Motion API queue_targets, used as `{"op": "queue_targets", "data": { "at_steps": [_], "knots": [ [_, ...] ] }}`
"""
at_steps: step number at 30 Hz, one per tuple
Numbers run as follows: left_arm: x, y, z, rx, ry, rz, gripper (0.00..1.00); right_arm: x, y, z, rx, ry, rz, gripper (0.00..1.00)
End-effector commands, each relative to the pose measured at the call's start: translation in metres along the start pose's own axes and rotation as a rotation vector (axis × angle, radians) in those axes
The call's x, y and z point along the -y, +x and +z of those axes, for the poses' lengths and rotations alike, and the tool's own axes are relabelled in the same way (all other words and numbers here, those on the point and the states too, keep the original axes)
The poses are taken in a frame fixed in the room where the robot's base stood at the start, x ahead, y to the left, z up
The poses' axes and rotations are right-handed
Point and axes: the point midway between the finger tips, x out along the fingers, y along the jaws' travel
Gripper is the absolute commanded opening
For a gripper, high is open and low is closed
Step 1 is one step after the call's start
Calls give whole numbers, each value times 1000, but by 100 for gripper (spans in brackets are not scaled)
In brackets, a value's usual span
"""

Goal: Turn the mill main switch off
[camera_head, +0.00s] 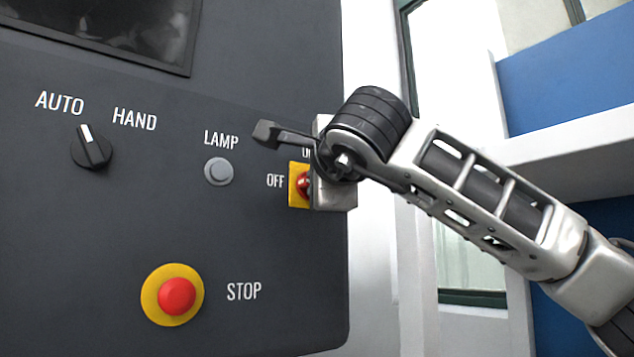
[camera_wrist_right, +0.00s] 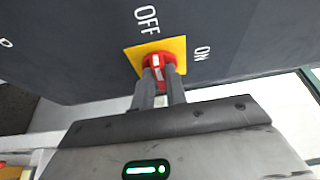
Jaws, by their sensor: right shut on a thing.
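The mill main switch (camera_head: 301,184) is a red knob on a yellow plate at the right edge of the dark panel, with OFF to its left. The right wrist view shows the red knob (camera_wrist_right: 152,60) on its yellow plate, with OFF above and ON to the right. A white mark on the knob lines up roughly toward OFF. My right gripper (camera_wrist_right: 161,74) is shut on the knob, one finger on each side. In the head view my right wrist hides part of the switch and the ON label. My left gripper is not in view.
On the panel are an AUTO/HAND selector (camera_head: 91,147), a grey LAMP button (camera_head: 219,172) and a red STOP button (camera_head: 177,296) on a yellow ring. A dark screen (camera_head: 110,25) is at the top left. Right of the panel edge are a window and blue wall areas.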

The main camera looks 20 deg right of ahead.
Motion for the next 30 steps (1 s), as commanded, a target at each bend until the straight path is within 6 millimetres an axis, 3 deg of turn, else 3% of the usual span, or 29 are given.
{"op": "queue_targets", "data": {
  "at_steps": [9,10,12,23,30],
  "knots": [
    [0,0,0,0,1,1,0,-1,0,1,1,-8,1,0],
    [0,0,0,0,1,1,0,-1,0,1,1,-8,1,19],
    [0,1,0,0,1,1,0,-1,0,1,1,-7,1,35],
    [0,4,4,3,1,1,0,-1,-5,0,1,-4,-1,35],
    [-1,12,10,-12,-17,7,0,-3,-47,1,2,-4,-5,35]
  ]
}}
